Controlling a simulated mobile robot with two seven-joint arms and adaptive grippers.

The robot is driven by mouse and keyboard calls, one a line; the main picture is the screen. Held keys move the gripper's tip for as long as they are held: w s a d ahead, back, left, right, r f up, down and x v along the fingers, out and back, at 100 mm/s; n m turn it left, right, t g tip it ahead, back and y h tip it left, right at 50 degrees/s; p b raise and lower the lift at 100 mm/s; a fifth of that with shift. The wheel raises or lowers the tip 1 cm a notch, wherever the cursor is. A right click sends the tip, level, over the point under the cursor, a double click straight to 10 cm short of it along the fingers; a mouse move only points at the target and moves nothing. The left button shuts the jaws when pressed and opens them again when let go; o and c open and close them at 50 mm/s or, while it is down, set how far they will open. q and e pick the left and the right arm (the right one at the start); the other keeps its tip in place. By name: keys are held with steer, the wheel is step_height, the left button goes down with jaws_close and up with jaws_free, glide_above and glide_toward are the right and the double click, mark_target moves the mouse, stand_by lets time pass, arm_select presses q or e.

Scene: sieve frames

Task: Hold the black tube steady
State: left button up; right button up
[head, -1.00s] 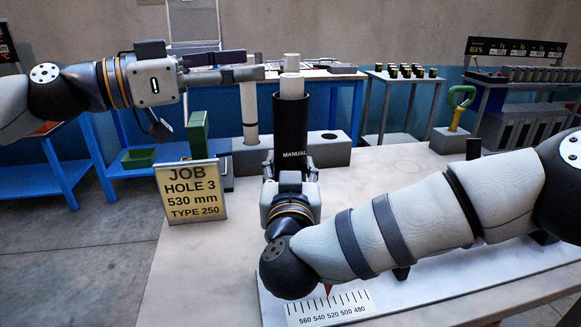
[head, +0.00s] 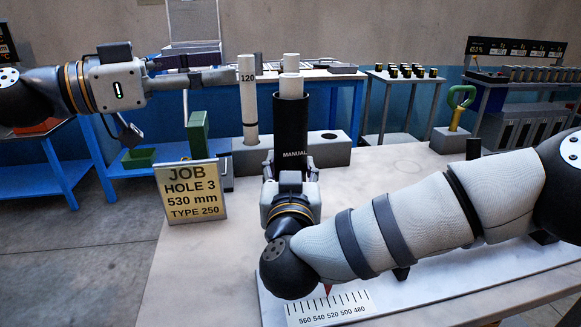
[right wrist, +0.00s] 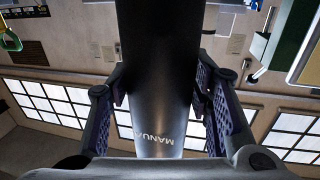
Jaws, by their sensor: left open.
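The black tube (head: 291,128), marked MANUAL, stands upright on the pale table, with a white cylinder (head: 291,84) showing out of its top. My right gripper (head: 290,168) is around its lower part. In the right wrist view the tube (right wrist: 160,75) runs between both fingers of my right gripper (right wrist: 158,105), which are closed against its sides. My left gripper (head: 205,79) is open and empty, pointing right, with its fingertips just left of a white rod (head: 248,100) marked 120. That rod stands upright in the grey block.
A grey block (head: 330,146) with a dark hole stands behind the tube. A ruled scale (head: 330,308) lies in front under my right arm. A green-handled thing (head: 459,105) stands at the right.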

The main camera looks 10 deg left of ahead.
steer(key=o, duration=0.4)
